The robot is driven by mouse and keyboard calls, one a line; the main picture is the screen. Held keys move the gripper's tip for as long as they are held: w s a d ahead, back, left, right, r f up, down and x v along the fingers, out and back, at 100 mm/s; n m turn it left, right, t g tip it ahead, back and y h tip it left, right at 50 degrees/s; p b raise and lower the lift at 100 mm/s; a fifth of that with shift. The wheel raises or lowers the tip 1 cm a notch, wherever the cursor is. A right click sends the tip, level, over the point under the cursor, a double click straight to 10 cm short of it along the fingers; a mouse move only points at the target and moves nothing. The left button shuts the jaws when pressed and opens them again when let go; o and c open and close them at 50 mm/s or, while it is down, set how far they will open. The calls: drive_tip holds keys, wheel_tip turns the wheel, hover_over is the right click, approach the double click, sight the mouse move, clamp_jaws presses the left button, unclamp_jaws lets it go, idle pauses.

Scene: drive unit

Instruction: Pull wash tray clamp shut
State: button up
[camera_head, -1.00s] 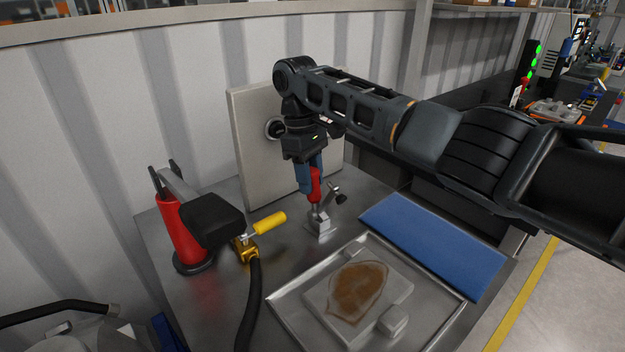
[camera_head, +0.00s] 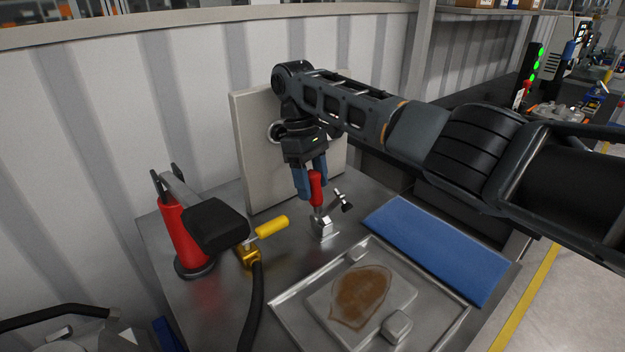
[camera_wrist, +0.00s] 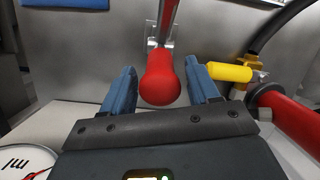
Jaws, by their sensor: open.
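The toggle clamp has a red handle (camera_head: 316,188) that stands upright on a metal base (camera_head: 322,229) behind the wash tray (camera_head: 288,292). A small arm with a dark tip (camera_head: 345,203) leans up to the right from the clamp. My gripper (camera_head: 310,190) points down with its blue fingers open around the red handle. In the wrist view the round handle end (camera_wrist: 160,84) lies between the two fingers of my gripper (camera_wrist: 160,92), with gaps on both sides. The tray holds a block with a brown stain (camera_head: 361,296).
A red extinguisher-like cylinder (camera_head: 182,235) and a brass valve with a yellow lever (camera_head: 271,227) and black hose stand to the left. A blue mat (camera_head: 436,248) lies to the right. An upright beige panel (camera_head: 257,170) stands close behind my gripper.

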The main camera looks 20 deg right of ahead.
drive_tip(key=shift+r, duration=0.1)
drive_tip(key=shift+b+v, duration=0.5)
drive_tip(key=shift+v, duration=3.35)
drive_tip(key=shift+c, duration=0.2)
